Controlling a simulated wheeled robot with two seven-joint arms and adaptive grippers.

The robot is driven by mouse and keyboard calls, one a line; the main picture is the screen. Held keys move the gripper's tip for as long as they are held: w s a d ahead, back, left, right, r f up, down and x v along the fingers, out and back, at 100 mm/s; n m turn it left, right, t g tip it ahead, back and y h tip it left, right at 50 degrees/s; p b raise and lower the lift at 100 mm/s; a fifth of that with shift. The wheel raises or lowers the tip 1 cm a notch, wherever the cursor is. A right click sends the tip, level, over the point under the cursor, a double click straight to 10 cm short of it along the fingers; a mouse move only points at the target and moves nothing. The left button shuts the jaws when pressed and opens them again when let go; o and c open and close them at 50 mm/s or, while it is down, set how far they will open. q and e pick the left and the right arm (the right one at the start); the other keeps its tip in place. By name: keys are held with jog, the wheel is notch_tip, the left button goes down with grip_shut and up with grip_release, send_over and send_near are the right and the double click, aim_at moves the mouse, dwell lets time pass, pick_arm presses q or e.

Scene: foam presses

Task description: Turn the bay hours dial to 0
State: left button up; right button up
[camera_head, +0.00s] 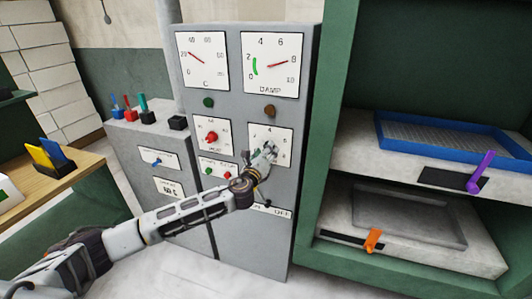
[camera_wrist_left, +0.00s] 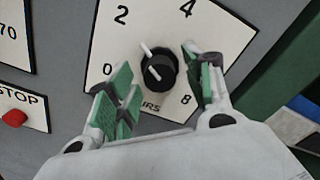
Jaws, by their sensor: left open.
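The bay hours dial is a round black knob (camera_wrist_left: 160,69) on a white plate (camera_wrist_left: 235,35) with the numbers 0, 2, 4 and 8 showing. White marks on the knob lie toward its upper left and lower left; I cannot tell exactly which number it points to. My left gripper (camera_wrist_left: 158,60) is open, with its green-padded fingers on either side of the knob and visible gaps to it. In the head view my left gripper (camera_head: 266,154) is in front of the plate (camera_head: 257,128) and hides the knob. My right gripper is not in view.
The grey panel (camera_head: 230,110) also carries two gauges, a red knob (camera_head: 211,137), green and brown buttons and a switch low down. A red stop button (camera_wrist_left: 14,118) is left of the plate. A green press frame (camera_head: 330,110) with a blue tray (camera_head: 385,140) stands at right.

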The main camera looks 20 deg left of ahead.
pick_arm(q)
jog(key=shift+w, duration=0.1)
jog(key=c, duration=1)
